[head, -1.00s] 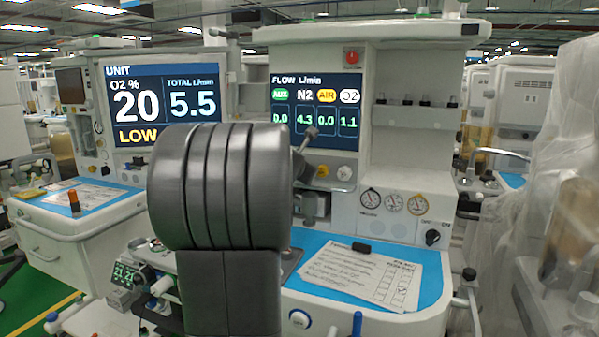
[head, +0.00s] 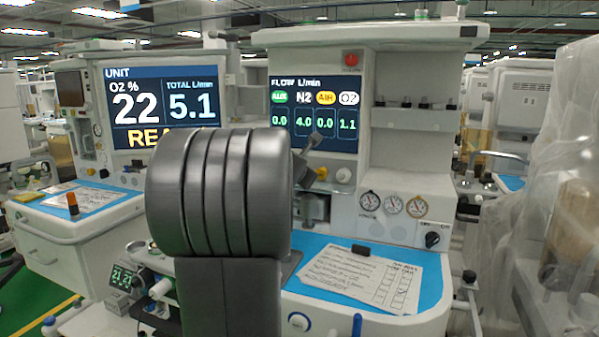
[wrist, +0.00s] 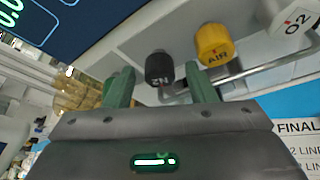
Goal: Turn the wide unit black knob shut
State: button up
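The wide unit (head: 420,165) stands ahead with a flow screen (head: 314,112) reading N2 4.0, AIR 0.0 and O2 1.1. In the wrist view its black N2 knob (wrist: 159,68) hangs under the screen, left of the yellow AIR knob (wrist: 214,45) and the white O2 knob (wrist: 293,22). My gripper (wrist: 160,84) is open, with one green finger on each side of the black knob in the picture; no contact is clear. In the head view my arm hides the black knob, while the yellow knob (head: 321,172) and white knob (head: 343,175) show.
A second screen (head: 165,105) at left reads O2 22, total 5.1. A paper sheet (head: 362,280) lies on the blue worktop (head: 310,243) below. Gauges (head: 393,205) and a black switch (head: 432,240) are at right. A rail (wrist: 250,75) runs near the knobs.

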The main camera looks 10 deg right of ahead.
jog(key=p+v, duration=0.2)
jog(key=v, duration=1.1)
jog(key=shift+s+r, duration=0.2)
jog(key=shift+s, duration=0.15)
jog(key=shift+a+p, duration=0.15)
jog(key=shift+p, duration=0.2)
